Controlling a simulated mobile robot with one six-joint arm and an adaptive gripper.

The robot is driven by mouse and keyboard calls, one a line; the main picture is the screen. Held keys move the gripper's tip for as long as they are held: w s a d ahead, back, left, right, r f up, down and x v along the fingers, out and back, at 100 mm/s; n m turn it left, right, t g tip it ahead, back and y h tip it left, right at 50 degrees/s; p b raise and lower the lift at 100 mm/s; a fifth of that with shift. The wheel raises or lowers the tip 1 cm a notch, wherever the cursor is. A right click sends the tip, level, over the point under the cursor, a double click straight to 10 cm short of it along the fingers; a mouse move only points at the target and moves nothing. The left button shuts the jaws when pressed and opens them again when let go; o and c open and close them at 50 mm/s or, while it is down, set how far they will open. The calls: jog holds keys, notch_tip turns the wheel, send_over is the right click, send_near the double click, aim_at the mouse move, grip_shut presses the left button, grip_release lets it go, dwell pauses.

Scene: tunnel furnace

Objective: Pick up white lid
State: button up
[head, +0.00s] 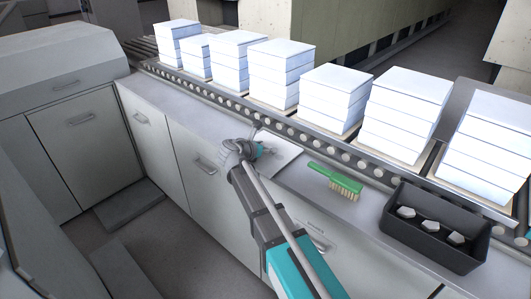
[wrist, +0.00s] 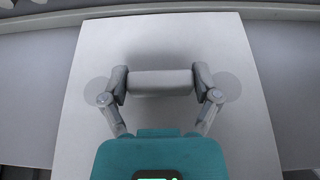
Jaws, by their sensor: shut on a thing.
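The white lid (head: 284,156) is a flat square plate on the grey counter, partly hidden behind my gripper (head: 260,150) in the head view. In the wrist view the lid (wrist: 160,38) fills the middle of the picture, with a raised grey-white handle bar (wrist: 161,83) across it. My gripper (wrist: 161,88) has one finger at each end of this bar and is shut on it. I cannot tell whether the lid touches the counter or is slightly raised.
A green brush (head: 335,178) lies right of the lid. Further right is a black bin (head: 432,240) with several pale pieces. Behind runs a roller conveyor (head: 275,121) with stacks of white blocks (head: 285,72) on boards. The counter (head: 185,108) left of the lid is clear.

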jog(key=shift+c, duration=0.9)
jog(key=shift+r, duration=0.15)
notch_tip(320, 180, up, 3)
jog(key=p, duration=0.3)
jog(key=shift+f, duration=0.2)
jog(key=s+a+r+p, duration=0.1)
jog(key=s+r+p, duration=0.9)
jog(key=s, duration=0.4)
